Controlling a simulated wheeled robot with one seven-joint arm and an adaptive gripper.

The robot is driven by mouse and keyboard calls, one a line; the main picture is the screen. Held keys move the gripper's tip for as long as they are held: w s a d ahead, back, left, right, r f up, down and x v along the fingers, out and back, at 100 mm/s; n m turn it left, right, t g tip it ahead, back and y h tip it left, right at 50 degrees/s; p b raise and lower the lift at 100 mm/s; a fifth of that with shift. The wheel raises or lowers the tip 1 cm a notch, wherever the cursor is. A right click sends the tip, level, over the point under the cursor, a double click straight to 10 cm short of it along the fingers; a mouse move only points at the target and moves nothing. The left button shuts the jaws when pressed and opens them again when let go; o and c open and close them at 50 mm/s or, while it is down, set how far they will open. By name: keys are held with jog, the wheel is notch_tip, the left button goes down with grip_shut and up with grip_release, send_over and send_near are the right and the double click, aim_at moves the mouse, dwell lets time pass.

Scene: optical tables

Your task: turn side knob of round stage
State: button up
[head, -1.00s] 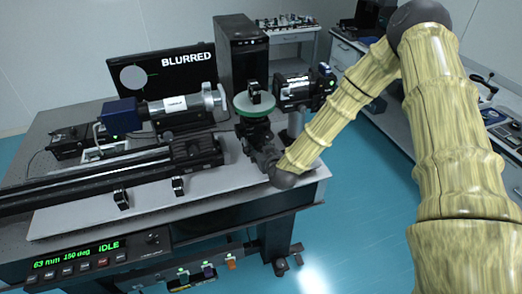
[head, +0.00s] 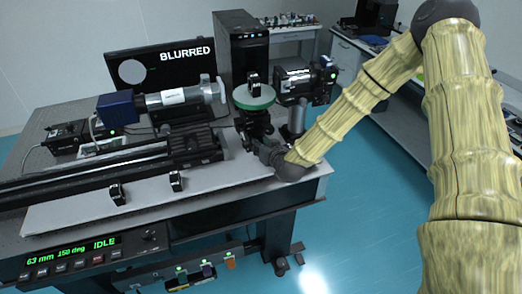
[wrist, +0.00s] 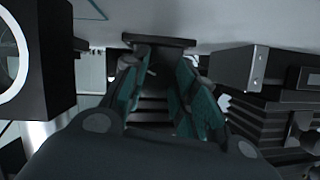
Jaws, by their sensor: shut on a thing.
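The round stage (head: 254,98) has a green disc top with a small black mount (head: 254,83) standing on it, at the right end of the optical table. My gripper (head: 252,138) reaches in from the front right, just below the disc. In the wrist view my gripper (wrist: 160,72) has its two teal-padded fingers close around a dark part at the stage, and it is shut on it. I take this part to be the side knob, but the fingers and shadow hide most of it, so its turn angle cannot be read.
A monitor (head: 165,75) reads "BLURRED". The front panel (head: 72,258) reads "63 mm 150 deg IDLE". A camera (head: 305,80) stands close right of the stage, and a lens tube (head: 178,97) is to its left. A long rail (head: 90,170) runs along the table.

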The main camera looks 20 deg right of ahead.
dwell(0.4)
jog(key=o, duration=1)
jog(key=shift+d, duration=0.1)
jog(key=shift+s, duration=0.1)
jog(key=v, duration=1.2)
jog(key=shift+d, duration=0.1)
